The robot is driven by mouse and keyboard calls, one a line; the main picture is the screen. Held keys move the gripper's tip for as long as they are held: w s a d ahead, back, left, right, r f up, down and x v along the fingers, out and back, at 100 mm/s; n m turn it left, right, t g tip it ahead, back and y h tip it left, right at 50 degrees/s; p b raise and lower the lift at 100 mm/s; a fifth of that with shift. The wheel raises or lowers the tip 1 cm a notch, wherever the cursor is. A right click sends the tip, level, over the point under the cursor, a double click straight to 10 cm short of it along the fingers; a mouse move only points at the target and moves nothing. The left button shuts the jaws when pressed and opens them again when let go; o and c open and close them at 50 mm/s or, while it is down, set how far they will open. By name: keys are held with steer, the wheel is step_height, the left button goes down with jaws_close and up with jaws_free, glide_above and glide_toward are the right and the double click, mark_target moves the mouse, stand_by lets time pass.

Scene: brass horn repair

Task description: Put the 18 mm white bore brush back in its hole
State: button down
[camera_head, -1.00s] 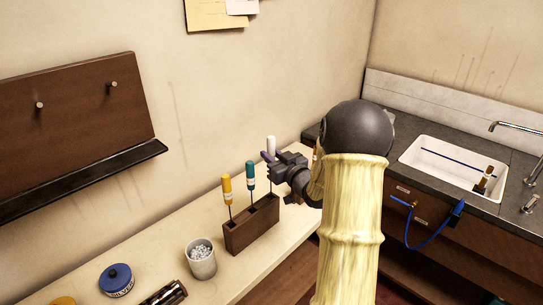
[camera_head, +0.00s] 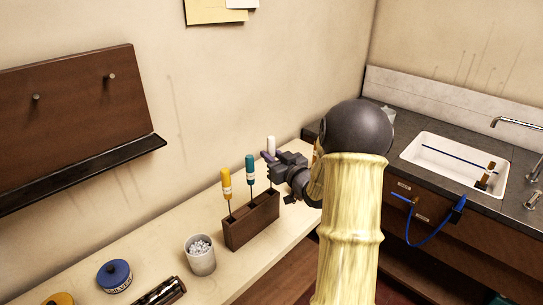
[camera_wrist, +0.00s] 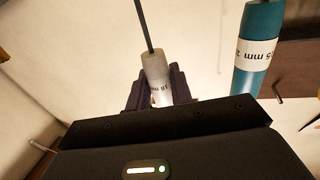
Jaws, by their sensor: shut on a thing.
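The white bore brush (camera_head: 271,143) shows its pale handle above my gripper (camera_head: 270,156) in the head view. In the wrist view my gripper (camera_wrist: 158,92) is shut on this white handle (camera_wrist: 157,68), labelled 18 mm, with its thin rod (camera_wrist: 143,25) running toward the picture's top. The dark wooden block (camera_head: 252,222) stands on the bench, just left of and below my gripper. A yellow-handled brush (camera_head: 226,183) and a teal-handled brush (camera_head: 250,168) stand upright in it.
The teal handle (camera_wrist: 257,50) is close beside the white one in the wrist view. The wall rises close behind.

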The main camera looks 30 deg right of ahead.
steer(key=shift+f+b, duration=0.95)
steer(key=shift+f, duration=0.2)
steer(key=c, duration=1.2)
jaws_free()
steer(key=shift+o, duration=0.2)
steer(key=s+d+b, duration=0.2)
steer(key=s+b, duration=0.1)
steer(key=s, duration=1.4)
steer(key=shift+s+d, duration=0.15)
steer(key=shift+d, duration=0.1)
